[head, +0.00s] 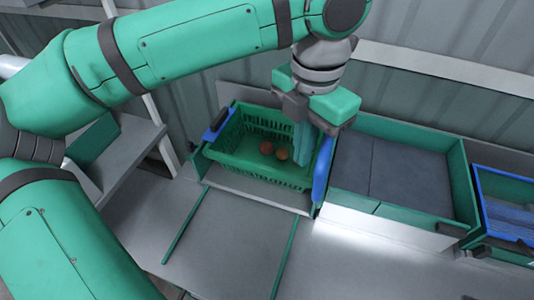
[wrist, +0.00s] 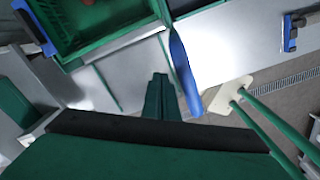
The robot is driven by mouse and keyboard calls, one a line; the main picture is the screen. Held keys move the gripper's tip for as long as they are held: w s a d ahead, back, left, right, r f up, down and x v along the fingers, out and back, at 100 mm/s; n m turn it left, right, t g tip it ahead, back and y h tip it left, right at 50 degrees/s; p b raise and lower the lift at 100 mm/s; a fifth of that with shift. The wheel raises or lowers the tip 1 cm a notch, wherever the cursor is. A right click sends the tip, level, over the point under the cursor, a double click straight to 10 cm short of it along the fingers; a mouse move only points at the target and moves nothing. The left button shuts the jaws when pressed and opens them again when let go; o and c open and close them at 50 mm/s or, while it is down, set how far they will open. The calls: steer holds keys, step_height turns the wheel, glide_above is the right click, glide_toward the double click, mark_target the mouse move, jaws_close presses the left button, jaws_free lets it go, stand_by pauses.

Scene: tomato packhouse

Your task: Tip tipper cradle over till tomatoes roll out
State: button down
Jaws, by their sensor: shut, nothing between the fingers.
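The green slatted crate (head: 228,165) sits level in the tipper cradle (head: 255,191), whose grey front lip shows below it. Two reddish tomatoes (head: 266,148) lie on the crate floor; my gripper may hide others. A blue bar (head: 321,172) runs along the cradle's right side, and another blue piece (head: 215,126) is at its left. My gripper (head: 303,150) points down at the crate's right side, shut and empty. In the wrist view its closed fingertips (wrist: 159,78) are just left of the blue bar (wrist: 184,75). I cannot tell whether they touch.
To the right is a green-walled tray (head: 385,170) with a dark, empty floor, then a blue crate (head: 508,215). A grey worktop with green strips (head: 235,250) lies in front, clear. A corrugated wall (head: 440,105) stands behind. Green poles with a pale head (wrist: 236,92) show in the wrist view.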

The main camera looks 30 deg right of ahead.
steer(key=shift+s+d, duration=0.1)
steer(key=shift+s+d, duration=0.7)
steer(key=shift+s, duration=0.25)
steer(key=shift+s+d, duration=0.7)
steer(key=shift+s, duration=0.2)
steer(key=shift+s+d, duration=0.25)
steer(key=shift+s, duration=0.05)
steer(key=shift+d, duration=0.1)
steer(key=shift+s+d+f, duration=0.15)
steer(key=shift+s+d, duration=0.6)
steer(key=shift+s, duration=0.1)
steer(key=shift+s+d+f, duration=0.15)
steer(key=shift+s+d, duration=0.6)
steer(key=shift+s, duration=0.1)
steer(key=shift+s+d+f, duration=0.45)
steer(key=shift+s+d, duration=0.3)
steer(key=shift+s, duration=0.1)
steer(key=shift+s+d+f, duration=0.4)
steer(key=shift+s+d, duration=0.3)
steer(key=shift+s, duration=0.15)
